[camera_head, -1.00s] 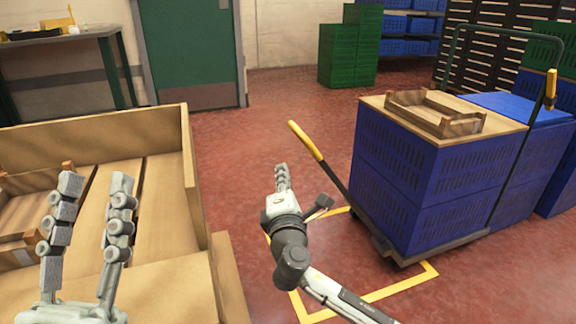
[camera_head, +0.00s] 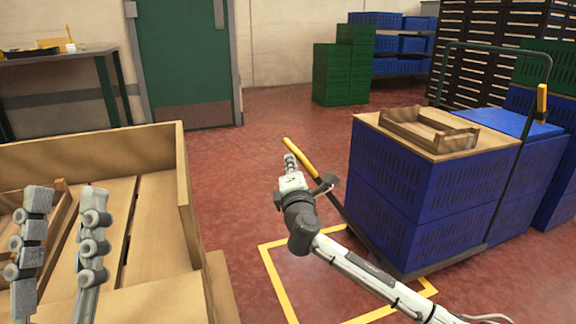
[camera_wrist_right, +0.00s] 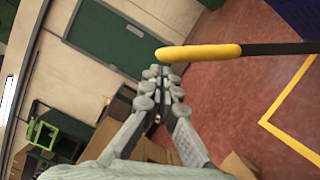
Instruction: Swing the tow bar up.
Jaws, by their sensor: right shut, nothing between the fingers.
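The tow bar (camera_head: 303,159) has a yellow grip and a dark shaft. It slants up and left from the low front of the cart (camera_head: 405,262). In the right wrist view its yellow grip (camera_wrist_right: 200,52) lies across the picture just beyond the fingertips. My right gripper (camera_head: 290,162) is shut and empty, close beside the yellow grip; in the right wrist view the closed fingers (camera_wrist_right: 160,75) point at its left part. I cannot tell whether they touch it. My left gripper (camera_head: 65,190) is open and empty over the wooden bin at lower left.
The cart carries blue crates (camera_head: 430,195) with a wooden tray (camera_head: 430,132) on top. A large wooden bin (camera_head: 182,190) stands at left. A yellow floor frame (camera_head: 280,285) lies under my right arm. The red floor between bin and cart is open.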

